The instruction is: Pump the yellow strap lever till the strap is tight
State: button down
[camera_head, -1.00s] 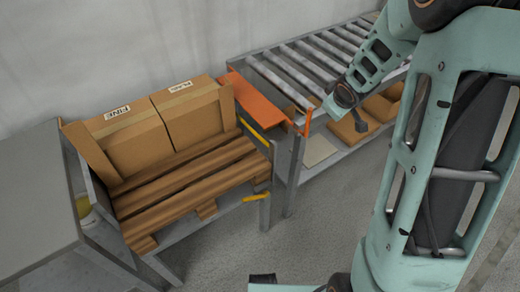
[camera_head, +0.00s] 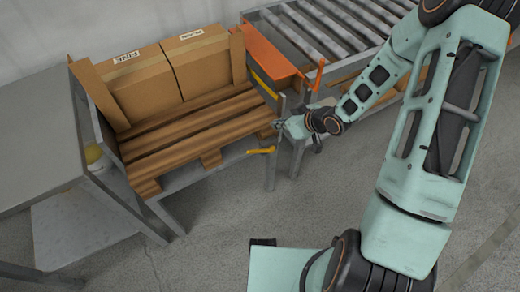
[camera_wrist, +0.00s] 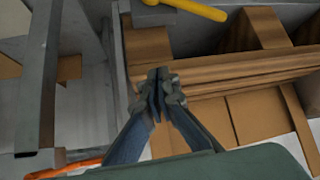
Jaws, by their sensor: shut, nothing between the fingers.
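The yellow lever (camera_head: 262,150) sticks out at the front right of the stand, below the pallet's edge. It also shows in the wrist view (camera_wrist: 195,8), at the top, on a grey block and partly cut off by the frame. A second yellow piece (camera_head: 265,85) lies slanted along the stand's right side; I cannot tell if it is part of the strap. My gripper (camera_head: 279,124) is at the pallet's right front corner, a little above and right of the yellow lever, apart from it. In the wrist view its fingers (camera_wrist: 160,88) are together and empty.
A wooden pallet (camera_head: 200,128) with cardboard boxes (camera_head: 140,91) stands on the grey stand. An orange plate (camera_head: 268,50) and an upright orange lever (camera_head: 318,75) are by the roller conveyor (camera_head: 330,32). A grey table (camera_head: 35,130) is at left. The floor in front is clear.

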jog(key=shift+f, duration=0.1)
jog(key=b, duration=0.8)
send_over(265, 151)
jog(key=d, duration=0.1)
jog(key=f, duration=0.6)
jog(key=shift+w, duration=0.3)
jog(key=shift+s+a+f+b, duration=0.3)
jog(key=shift+a+f+b, duration=0.15)
jog(key=shift+f+b, duration=0.3)
jog(key=shift+r, duration=0.1)
jog(key=shift+s+a+f+b, duration=0.1)
jog(key=shift+a+f+b, duration=0.05)
jog(key=shift+f+b, duration=0.25)
jog(key=shift+s+a+f+b, duration=0.3)
jog(key=shift+a+f+b, duration=0.05)
jog(key=shift+f+b, duration=0.5)
jog(key=shift+s+a+f+b, duration=0.4)
jog(key=shift+f+b, duration=0.3)
jog(key=shift+b, duration=0.25)
jog(key=shift+s+a+f+b, duration=0.25)
jog(key=shift+a+f+b, duration=0.1)
jog(key=shift+f+b, duration=0.5)
dwell(1.9)
